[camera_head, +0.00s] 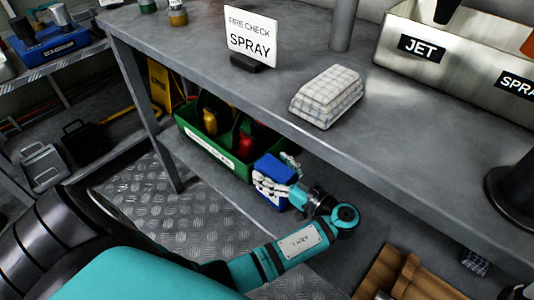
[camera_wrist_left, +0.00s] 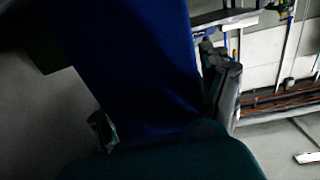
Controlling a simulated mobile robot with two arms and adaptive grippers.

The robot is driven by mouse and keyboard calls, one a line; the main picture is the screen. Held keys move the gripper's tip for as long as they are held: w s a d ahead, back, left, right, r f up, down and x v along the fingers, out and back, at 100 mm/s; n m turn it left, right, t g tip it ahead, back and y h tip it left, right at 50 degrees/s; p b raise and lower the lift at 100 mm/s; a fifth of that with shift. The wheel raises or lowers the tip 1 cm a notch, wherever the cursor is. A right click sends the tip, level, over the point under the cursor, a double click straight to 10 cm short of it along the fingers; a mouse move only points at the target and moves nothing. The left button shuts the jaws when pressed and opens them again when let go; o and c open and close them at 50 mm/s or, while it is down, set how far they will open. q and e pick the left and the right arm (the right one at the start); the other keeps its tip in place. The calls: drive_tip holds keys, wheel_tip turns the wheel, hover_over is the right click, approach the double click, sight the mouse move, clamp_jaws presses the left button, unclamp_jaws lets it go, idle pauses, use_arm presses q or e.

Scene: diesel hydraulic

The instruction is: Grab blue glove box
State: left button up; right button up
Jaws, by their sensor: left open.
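The blue glove box (camera_head: 268,167) stands on the lower shelf under the workbench, at the right end of a green crate. My left gripper (camera_head: 277,181) is at the box, with its pale fingers beside the box's front and right side. In the left wrist view, the blue box (camera_wrist_left: 135,65) fills the middle, dark and close, between the two fingers of my left gripper (camera_wrist_left: 163,110). The fingers are open around it; whether they touch it I cannot tell. The box's lower part is partly hidden by the gripper in the head view. My right gripper is not in view.
The green crate (camera_head: 190,146) holding red and yellow items is close to the box's left. The grey bench top (camera_head: 200,45) overhangs the shelf, with a leg (camera_head: 150,120) at left. A folded cloth (camera_head: 328,95) and a spray sign (camera_head: 250,38) are on top.

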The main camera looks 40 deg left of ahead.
use_arm(q)
drive_tip(key=shift+d+r, duration=0.1)
drive_tip(key=shift+d, duration=0.1)
drive_tip(key=c, duration=1.6)
clamp_jaws()
drive_tip(key=shift+a+r, duration=0.1)
